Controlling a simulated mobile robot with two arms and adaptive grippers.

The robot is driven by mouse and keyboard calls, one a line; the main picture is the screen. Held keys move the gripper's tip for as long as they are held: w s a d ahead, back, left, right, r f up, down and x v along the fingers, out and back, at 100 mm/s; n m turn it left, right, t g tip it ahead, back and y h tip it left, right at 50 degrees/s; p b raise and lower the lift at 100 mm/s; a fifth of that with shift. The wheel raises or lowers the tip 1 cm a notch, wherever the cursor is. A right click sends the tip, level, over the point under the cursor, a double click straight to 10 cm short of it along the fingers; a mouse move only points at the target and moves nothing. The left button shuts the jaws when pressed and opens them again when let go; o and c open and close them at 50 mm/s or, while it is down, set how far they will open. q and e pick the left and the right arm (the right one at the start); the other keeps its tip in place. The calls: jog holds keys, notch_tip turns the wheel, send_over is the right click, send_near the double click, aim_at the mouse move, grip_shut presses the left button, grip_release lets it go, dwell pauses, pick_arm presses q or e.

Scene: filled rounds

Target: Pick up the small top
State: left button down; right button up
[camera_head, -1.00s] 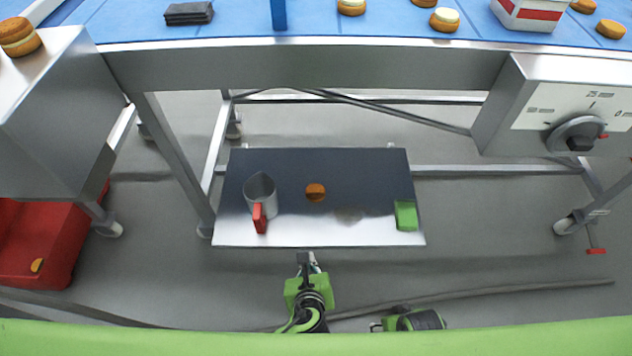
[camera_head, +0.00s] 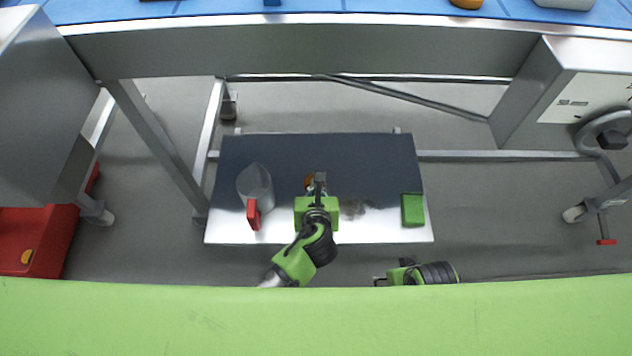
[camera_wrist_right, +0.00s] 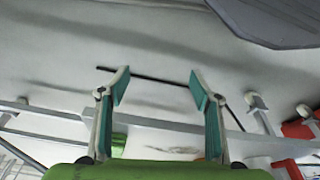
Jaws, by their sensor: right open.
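The small top (camera_head: 308,182), a round orange-brown piece, lies on the low metal shelf (camera_head: 370,150) under the table in the head view. My left gripper (camera_head: 319,178) is over the shelf, right at the top, and covers much of it. Whether its fingers are open, or touch the top, I cannot tell. My right gripper (camera_head: 380,281) is low at the front, right of the left arm. In the right wrist view it (camera_wrist_right: 160,85) is open and empty, with grey floor beyond its fingers.
On the shelf stand a grey jug (camera_head: 255,185) with a red handle to the left and a green block (camera_head: 412,210) to the right. A red crate (camera_head: 35,240) sits on the floor at left. The table's steel edge (camera_head: 300,48) runs above the shelf.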

pick_arm(q)
jog(key=shift+r+b+x, duration=0.2)
jog(key=shift+b+x, duration=0.2)
jog(key=shift+x, duration=0.8)
jog(key=shift+w, duration=0.1)
jog(key=shift+f, duration=0.4)
pick_arm(e)
notch_tip(320, 180, up, 4)
jog(key=shift+f, duration=0.2)
